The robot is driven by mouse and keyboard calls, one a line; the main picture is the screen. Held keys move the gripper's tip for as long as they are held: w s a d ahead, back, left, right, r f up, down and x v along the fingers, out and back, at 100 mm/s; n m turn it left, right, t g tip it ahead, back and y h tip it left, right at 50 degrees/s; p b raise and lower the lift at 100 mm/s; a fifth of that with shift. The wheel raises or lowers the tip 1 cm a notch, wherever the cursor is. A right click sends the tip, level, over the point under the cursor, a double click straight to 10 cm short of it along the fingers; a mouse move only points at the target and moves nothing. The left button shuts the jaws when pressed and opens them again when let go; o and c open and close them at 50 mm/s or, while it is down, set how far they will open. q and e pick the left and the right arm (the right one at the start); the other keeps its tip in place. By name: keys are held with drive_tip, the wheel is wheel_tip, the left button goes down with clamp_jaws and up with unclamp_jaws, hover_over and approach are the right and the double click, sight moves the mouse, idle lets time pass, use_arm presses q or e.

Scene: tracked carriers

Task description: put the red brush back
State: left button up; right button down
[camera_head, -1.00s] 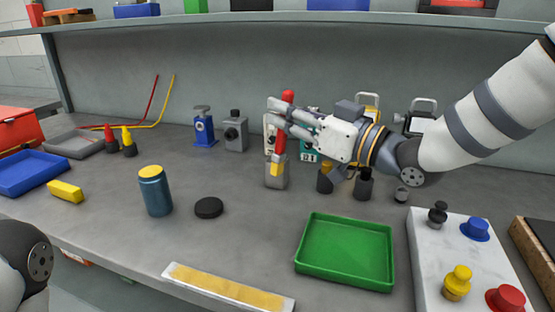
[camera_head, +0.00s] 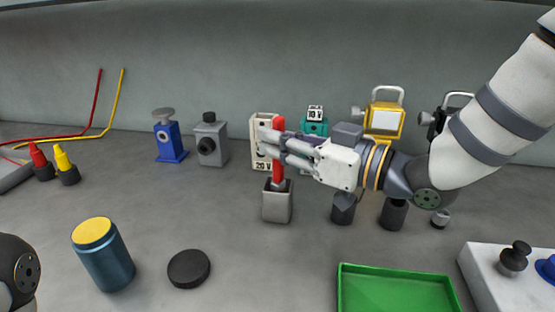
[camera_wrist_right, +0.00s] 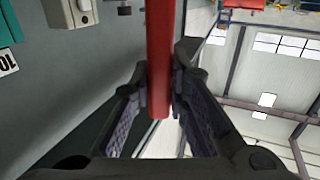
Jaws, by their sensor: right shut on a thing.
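The red brush (camera_head: 278,135) is upright in my right gripper (camera_head: 270,147), whose fingers are shut around its handle. The brush's lower end reaches into the mouth of a small grey square cup (camera_head: 277,207), and its tip is hidden there. I cannot tell whether it touches the cup's bottom. In the right wrist view the red handle (camera_wrist_right: 161,60) runs between the two dark finger pads (camera_wrist_right: 160,90). My left gripper is not in view; only a dark joint of mine shows at the left edge.
A blue jar with a yellow top (camera_head: 104,258) and a black disc (camera_head: 189,268) stand front left. A green tray (camera_head: 395,291) lies front right. Behind the gripper stand a cream 20 V block (camera_head: 262,130), a teal block (camera_head: 314,125) and a yellow lamp (camera_head: 383,122).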

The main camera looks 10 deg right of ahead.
wheel_tip(320, 180, down, 3)
drive_tip(key=shift+r, duration=0.25)
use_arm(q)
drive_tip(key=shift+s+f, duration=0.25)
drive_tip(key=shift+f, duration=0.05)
use_arm(e)
drive_tip(key=c, duration=1.6)
unclamp_jaws()
drive_tip(key=shift+o, duration=0.2)
drive_tip(key=shift+r, duration=0.15)
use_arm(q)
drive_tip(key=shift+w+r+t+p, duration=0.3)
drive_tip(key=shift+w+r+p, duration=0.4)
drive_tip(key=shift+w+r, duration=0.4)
use_arm(e)
drive_tip(key=v, duration=1.2)
